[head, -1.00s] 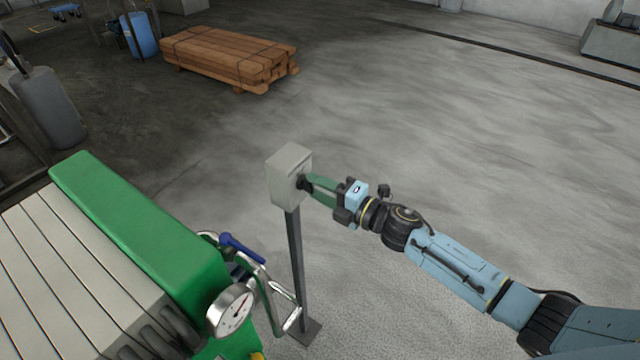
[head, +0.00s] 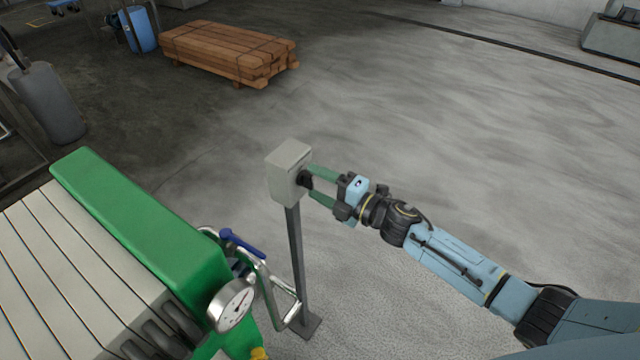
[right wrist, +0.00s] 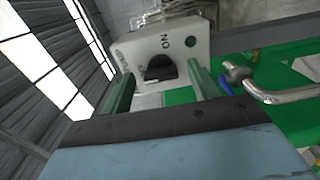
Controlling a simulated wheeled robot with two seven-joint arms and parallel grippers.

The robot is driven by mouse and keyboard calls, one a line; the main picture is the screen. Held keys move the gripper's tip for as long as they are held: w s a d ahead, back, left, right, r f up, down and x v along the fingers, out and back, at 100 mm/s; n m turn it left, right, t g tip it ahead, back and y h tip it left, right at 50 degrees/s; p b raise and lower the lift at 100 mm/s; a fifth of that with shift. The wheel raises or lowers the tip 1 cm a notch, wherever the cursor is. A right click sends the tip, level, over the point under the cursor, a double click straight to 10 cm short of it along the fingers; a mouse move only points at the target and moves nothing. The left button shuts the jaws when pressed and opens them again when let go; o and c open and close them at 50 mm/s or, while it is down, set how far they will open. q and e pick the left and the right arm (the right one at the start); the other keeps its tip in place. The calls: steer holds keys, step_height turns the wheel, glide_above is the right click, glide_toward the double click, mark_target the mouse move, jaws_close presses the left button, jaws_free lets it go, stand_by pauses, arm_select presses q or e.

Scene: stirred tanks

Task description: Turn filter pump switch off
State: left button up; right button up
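The switch box (head: 287,174) is a light grey box on a dark post beside the green filter press. Its black rotary knob (head: 306,180) faces my right gripper; it also shows in the right wrist view (right wrist: 159,68), below the letters "ON" seen upside down and with a dark green round spot to the right. My right gripper (head: 313,184) is open, its two green fingers spread apart around the knob's sides or just in front of it; I cannot tell whether they touch it. In the wrist view one finger is on each side of the knob, with gaps. My left gripper is not in view.
The green filter press (head: 140,225) with pale plates fills the lower left. A pressure gauge (head: 231,305), a blue-handled valve (head: 240,243) and bent metal pipes stand close left of the post (head: 299,260). A timber stack (head: 228,52) lies far behind. Floor to the right is clear.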

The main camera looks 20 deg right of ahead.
steer(key=b+v, duration=0.1)
steer(key=v, duration=1.2)
steer(key=shift+s, duration=0.15)
steer(key=shift+d, duration=0.15)
steer(key=s+d+f+m+g+h+b, duration=0.1)
steer(key=s+d+f+m+h, duration=0.3)
steer(key=f, duration=0.7)
steer(key=s+d+f+m+g+h+b, duration=0.1)
steer(key=s+f+m+h, duration=0.15)
steer(key=f+m, duration=0.55)
steer(key=s+d+f+m+g+h, duration=0.2)
steer(key=s+d+f+m+h, duration=0.1)
steer(key=f, duration=1)
steer(key=s+a+f+m+g, duration=0.2)
steer(key=s+f, duration=0.4)
steer(key=s, duration=0.4)
steer(key=s+a+f+m+g+h+b, duration=0.1)
steer(key=s+a+f+m+g, duration=0.2)
steer(key=s+f, duration=0.3)
steer(key=s+a+f+m+g+b, duration=0.1)
steer(key=s+a+f+m+g, duration=0.2)
steer(key=s, duration=1.1)
step_height(320, 180, down, 3)
steer(key=shift+f+g, duration=0.15)
steer(key=shift+g, duration=0.45)
steer(key=shift+h, duration=0.25)
